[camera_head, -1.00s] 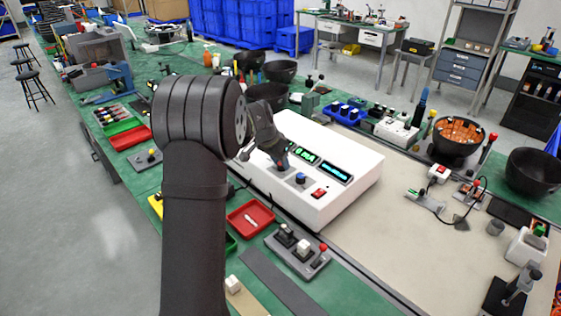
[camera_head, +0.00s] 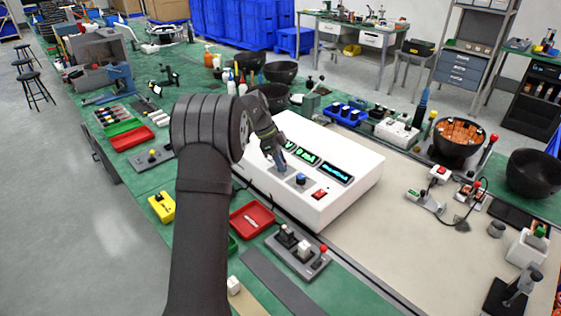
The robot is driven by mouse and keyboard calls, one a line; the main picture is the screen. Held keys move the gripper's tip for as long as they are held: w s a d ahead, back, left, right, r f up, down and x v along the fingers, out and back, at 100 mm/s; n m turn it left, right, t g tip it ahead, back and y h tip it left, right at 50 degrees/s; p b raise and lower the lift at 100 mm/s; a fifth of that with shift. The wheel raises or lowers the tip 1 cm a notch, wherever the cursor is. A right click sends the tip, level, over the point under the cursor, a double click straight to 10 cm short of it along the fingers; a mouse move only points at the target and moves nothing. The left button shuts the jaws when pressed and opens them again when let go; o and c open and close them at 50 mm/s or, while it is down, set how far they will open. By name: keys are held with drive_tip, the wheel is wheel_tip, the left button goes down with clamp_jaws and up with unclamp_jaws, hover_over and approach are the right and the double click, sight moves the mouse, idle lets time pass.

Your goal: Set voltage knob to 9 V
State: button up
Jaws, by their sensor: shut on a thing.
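The white power supply box (camera_head: 345,196) stands on the bench at the middle of the view. Its sloping top carries lit displays with green and cyan digits (camera_head: 335,173), too small for me to read surely. My gripper (camera_head: 279,165) comes down on the panel's left part, shut on the voltage knob, which the fingers mostly hide. The knob's setting cannot be read. A blue knob (camera_head: 300,179) stands just right of my gripper, apart from it. A red rocker switch (camera_head: 319,195) lies further right on the panel.
A red tray (camera_head: 251,219) and a grey block with switches (camera_head: 297,255) sit in front of the box. A yellow box (camera_head: 161,207) is to the left. Black bowls (camera_head: 281,71) stand behind. The beige mat (camera_head: 400,235) right of the box is largely clear.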

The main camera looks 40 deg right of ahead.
drive_tip(key=shift+m+y, duration=0.4)
drive_tip(key=shift+m, duration=0.6)
drive_tip(key=o, duration=1)
drive_tip(key=v, duration=1.7)
drive_tip(key=shift+w+r, duration=0.1)
drive_tip(key=shift+w, duration=0.2)
drive_tip(key=x, duration=1.7)
drive_tip(key=shift+s, duration=0.3)
